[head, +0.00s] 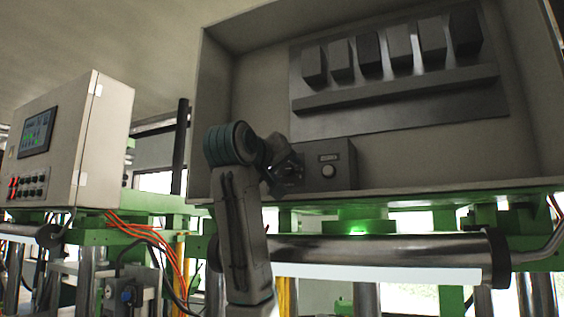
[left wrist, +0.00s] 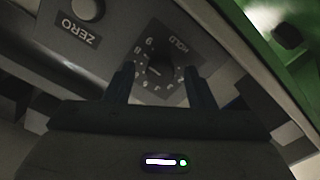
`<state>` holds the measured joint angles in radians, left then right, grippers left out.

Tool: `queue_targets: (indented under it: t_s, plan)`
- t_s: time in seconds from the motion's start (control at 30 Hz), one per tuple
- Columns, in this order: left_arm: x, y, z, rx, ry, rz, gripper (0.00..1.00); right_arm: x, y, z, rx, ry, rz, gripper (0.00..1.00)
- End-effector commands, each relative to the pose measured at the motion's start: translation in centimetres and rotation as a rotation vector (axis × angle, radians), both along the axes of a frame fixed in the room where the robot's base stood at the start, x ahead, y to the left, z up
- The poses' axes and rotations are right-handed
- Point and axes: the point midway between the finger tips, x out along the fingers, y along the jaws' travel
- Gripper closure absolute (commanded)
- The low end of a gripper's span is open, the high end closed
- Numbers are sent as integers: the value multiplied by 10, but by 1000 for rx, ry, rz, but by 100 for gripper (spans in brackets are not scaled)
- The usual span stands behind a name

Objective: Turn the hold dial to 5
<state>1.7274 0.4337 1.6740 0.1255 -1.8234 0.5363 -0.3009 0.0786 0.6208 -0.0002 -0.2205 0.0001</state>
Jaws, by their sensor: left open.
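The hold dial (left wrist: 161,69) is a dark round knob on a plate marked HOLD with digits around it, in the middle of the left wrist view. Its pointer setting is too small and dark to read. My left gripper (left wrist: 160,74) is open, with one fingertip on each side of the dial; I cannot tell whether either touches it. In the head view my left gripper (head: 287,172) is at the left part of a dark control box (head: 345,158) and hides the dial there. My right gripper is in neither view.
A round button (head: 329,171) sits right of my gripper; the left wrist view shows a ZERO label (left wrist: 78,31) beside it. The box stands inside a grey cabinet (head: 230,85) with several dark blocks above. A panel cabinet (head: 105,140) stands left. A thick metal bar (head: 390,250) runs below.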

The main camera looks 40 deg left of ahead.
Motion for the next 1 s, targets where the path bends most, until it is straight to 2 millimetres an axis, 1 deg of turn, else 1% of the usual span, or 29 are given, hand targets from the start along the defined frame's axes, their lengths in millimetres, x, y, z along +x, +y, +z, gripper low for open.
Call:
queue_targets:
  t_s: [0.2, 0.23, 0.37, 0.4, 0.43, 0.47, 0.63, 0.77, 1.0]
  plan:
    - [0, 0, 0, 0, -1, 1, 51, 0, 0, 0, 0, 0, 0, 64]
    - [0, 0, 0, 0, -1, 1, 53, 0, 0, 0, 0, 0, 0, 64]
    - [0, 0, 0, 0, -1, 1, 78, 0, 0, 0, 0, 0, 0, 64]
    - [0, 0, 0, 0, -1, 1, 86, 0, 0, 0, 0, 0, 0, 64]
    - [0, 0, 0, 0, -1, 1, 92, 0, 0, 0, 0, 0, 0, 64]
    - [0, 0, 0, 0, -1, 1, 95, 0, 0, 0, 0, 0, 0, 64]
    - [0, 0, -1, -5, -2, 0, 95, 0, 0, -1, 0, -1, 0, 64]
    - [0, 0, -2, -27, -9, -1, 95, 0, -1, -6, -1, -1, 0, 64]
    - [0, 0, -5, -147, -47, 0, 95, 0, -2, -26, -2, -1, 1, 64]
